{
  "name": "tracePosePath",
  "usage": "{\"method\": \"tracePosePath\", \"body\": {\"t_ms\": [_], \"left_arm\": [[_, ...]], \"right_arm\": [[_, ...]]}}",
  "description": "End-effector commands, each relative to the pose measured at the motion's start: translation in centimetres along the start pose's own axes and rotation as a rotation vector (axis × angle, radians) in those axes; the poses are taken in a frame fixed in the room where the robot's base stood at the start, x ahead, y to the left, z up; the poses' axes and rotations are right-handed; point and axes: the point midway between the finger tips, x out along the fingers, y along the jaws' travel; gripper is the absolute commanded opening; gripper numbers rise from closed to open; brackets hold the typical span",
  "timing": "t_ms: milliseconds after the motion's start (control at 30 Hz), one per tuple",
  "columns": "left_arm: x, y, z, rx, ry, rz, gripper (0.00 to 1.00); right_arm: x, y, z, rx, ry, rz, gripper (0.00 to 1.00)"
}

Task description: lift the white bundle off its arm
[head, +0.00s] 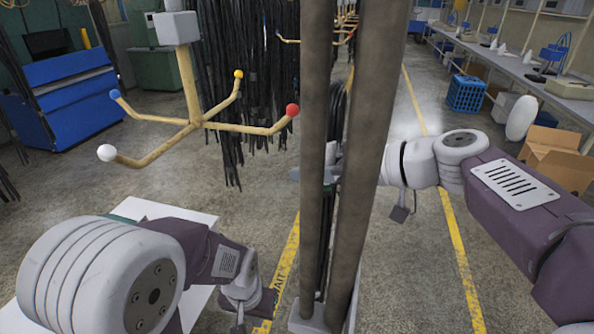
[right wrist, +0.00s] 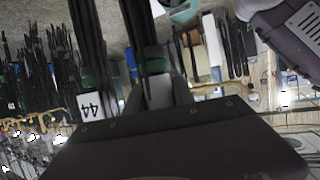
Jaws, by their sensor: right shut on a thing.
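The rack's wooden arm with the white ball tip (head: 107,152) points to the front left in the head view. No hoses hang on it. My right gripper (head: 318,174) is partly hidden behind two thick brown uprights. It is shut on a bundle of dark hoses (head: 325,225), glimpsed between the uprights and well right of the rack. The right wrist view shows the dark strands (right wrist: 139,35) running up from between the green-padded fingers. My left gripper (head: 305,316) is low, by the foot of the uprights; its jaws are too hidden to judge.
Rack arms with blue (head: 115,94), yellow (head: 239,74) and red (head: 292,110) tips look bare. The uprights (head: 375,130) block the middle of the head view. Dark hoses (head: 225,90) hang behind the rack. Open floor lies below the rack.

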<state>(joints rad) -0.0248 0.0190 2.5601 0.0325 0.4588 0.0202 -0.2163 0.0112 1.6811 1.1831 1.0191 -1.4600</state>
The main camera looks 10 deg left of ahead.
Motion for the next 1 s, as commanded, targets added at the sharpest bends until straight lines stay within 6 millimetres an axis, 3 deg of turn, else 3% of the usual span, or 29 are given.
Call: {"method": "tracePosePath", "body": {"t_ms": [1000], "left_arm": [[3.4,-0.1,0.3,0.000,0.000,0.000,0.00]], "right_arm": [[-7.3,2.4,2.8,-0.004,0.003,0.003,0.00]]}}
